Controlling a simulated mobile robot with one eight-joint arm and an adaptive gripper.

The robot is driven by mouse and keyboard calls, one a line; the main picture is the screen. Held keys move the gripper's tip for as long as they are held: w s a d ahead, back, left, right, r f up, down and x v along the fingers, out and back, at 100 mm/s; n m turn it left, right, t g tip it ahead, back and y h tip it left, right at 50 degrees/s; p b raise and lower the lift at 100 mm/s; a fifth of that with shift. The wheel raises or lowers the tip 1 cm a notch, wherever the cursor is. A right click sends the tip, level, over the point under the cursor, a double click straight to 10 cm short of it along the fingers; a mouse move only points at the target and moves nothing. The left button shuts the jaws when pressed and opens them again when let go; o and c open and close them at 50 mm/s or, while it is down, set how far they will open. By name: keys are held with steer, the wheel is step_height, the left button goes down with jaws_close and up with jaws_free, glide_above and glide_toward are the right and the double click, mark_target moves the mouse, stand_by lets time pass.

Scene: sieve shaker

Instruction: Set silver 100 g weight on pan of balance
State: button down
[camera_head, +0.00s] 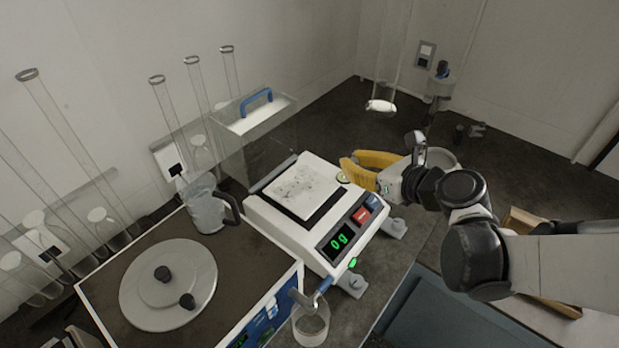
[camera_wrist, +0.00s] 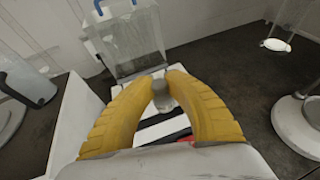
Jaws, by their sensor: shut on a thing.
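The balance (camera_head: 330,225) stands on the bench with a square, stained white pan (camera_head: 298,188) on top. Its green display reads 0 g. My gripper (camera_head: 350,168) has yellow fingers and is at the right back edge of the balance, beside the pan. In the wrist view my gripper (camera_wrist: 164,82) is shut on the silver weight (camera_wrist: 162,95), a small knobbed cylinder held between the fingertips. The balance (camera_wrist: 150,135) lies below and behind the fingers there, partly hidden by them.
A clear cover with a blue handle (camera_head: 257,103) stands behind the balance. A jug (camera_head: 207,207) and a machine with a round lid (camera_head: 168,285) are to the left. A glass beaker (camera_head: 311,325) is in front. A round stand base (camera_wrist: 300,125) is at right.

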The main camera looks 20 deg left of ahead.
steer(key=a+f+b, duration=0.1)
steer(key=a+f, duration=0.1)
steer(key=a, duration=0.2)
steer(key=a+f+b, duration=0.2)
steer(key=a, duration=0.2)
steer(key=a+f+b, duration=0.1)
steer(key=a+f, duration=0.2)
steer(key=a, duration=0.1)
steer(key=shift+f+b, duration=1.25)
steer(key=shift+f, duration=0.7)
steer(key=shift+f, duration=0.15)
steer(key=c, duration=1.4)
jaws_free()
